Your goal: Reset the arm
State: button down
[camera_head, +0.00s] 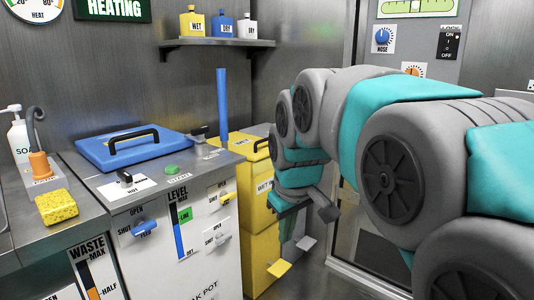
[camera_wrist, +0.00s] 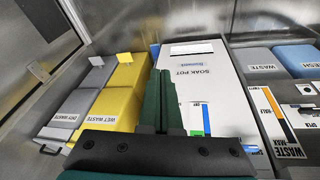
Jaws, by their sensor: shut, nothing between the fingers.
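My arm reaches in from the right of the head view, bent, with its end hanging down in front of the yellow bin. My gripper (camera_head: 286,230) points downward there, and part of it is dark against the bin. In the wrist view my gripper (camera_wrist: 161,76) shows as two green fingers pressed together with nothing between them. The fingers are in front of the gap between the yellow wet waste bin (camera_wrist: 122,85) and the white soak pot cabinet (camera_wrist: 205,72), apart from both as far as I can tell.
A counter with a blue lid (camera_head: 125,150), a yellow sponge (camera_head: 57,207) and a soap bottle (camera_head: 18,138) is at the left. A blue upright tube (camera_head: 222,105) stands by the yellow bin (camera_head: 262,220). A shelf (camera_head: 216,43) holds bottles. Floor pedals stick out below.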

jog(key=s+d+f+m+g, duration=0.1)
jog(key=s+d+f+m, duration=0.1)
jog(key=s+f, duration=0.3)
jog(key=s+d+f+m+g, duration=0.2)
jog(key=s+d+f, duration=0.3)
jog(key=s, duration=0.9)
jog(key=s+d+f+m+g, duration=0.2)
jog(key=s+d+f, duration=0.2)
jog(key=s, duration=0.5)
jog(key=shift+s+f+m+h, duration=0.3)
jog(key=shift+f+m, duration=0.1)
jog(key=shift+f, duration=0.45)
jog(key=shift+d, duration=0.1)
dwell(4.2)
